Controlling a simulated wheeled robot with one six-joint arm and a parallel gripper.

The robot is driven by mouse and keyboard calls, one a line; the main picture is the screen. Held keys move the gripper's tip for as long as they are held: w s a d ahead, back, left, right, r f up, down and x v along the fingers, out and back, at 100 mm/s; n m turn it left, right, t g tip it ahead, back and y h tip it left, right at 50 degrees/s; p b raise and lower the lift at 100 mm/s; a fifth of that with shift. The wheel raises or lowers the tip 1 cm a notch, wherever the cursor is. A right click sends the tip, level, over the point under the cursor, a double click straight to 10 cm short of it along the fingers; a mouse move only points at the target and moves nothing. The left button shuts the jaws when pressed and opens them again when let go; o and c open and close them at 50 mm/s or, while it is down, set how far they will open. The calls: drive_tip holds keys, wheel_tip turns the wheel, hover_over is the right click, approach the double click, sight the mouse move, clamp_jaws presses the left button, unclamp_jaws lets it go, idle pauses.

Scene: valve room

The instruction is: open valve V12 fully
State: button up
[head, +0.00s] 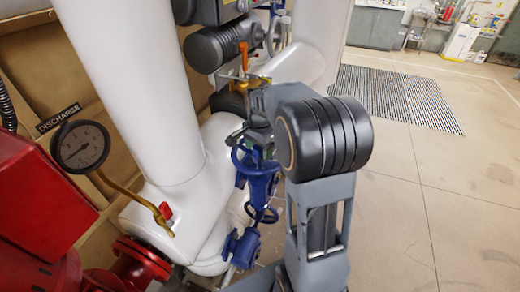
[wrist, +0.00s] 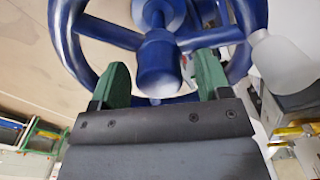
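A blue valve handwheel (wrist: 158,62) fills the top of the wrist view, with its hub, spokes and thick rim showing. My gripper (wrist: 163,80) is open there, its two green fingers spread to the left and right of the hub, close to the wheel's lower part. Whether they touch the wheel, I cannot tell. In the head view a blue handwheel (head: 246,161) is just below my gripper (head: 240,138), which my own arm partly hides. A second blue valve (head: 262,213) is below it. No V12 tag is readable.
Thick white pipes (head: 135,90) stand to the left. A discharge gauge (head: 81,146), a red-handled small valve (head: 165,212) and red equipment (head: 40,195) are at the left. The floor (head: 430,190) is open on the right, with a grating (head: 390,97) behind.

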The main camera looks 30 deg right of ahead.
drive_tip(key=shift+s+a+f, duration=0.1)
drive_tip(key=shift+s+f, duration=0.05)
drive_tip(key=shift+f, duration=0.35)
drive_tip(key=shift+c, duration=1.4)
drive_tip(key=c, duration=0.6)
drive_tip(key=n, duration=1.2)
drive_tip(key=shift+n, duration=0.3)
drive_tip(key=n, duration=0.3)
drive_tip(key=shift+n+p, duration=0.3)
drive_tip(key=n, duration=0.4)
drive_tip(key=shift+n, duration=0.4)
drive_tip(key=n, duration=0.8)
drive_tip(key=shift+n+p, duration=0.3)
drive_tip(key=shift+n, duration=1.9)
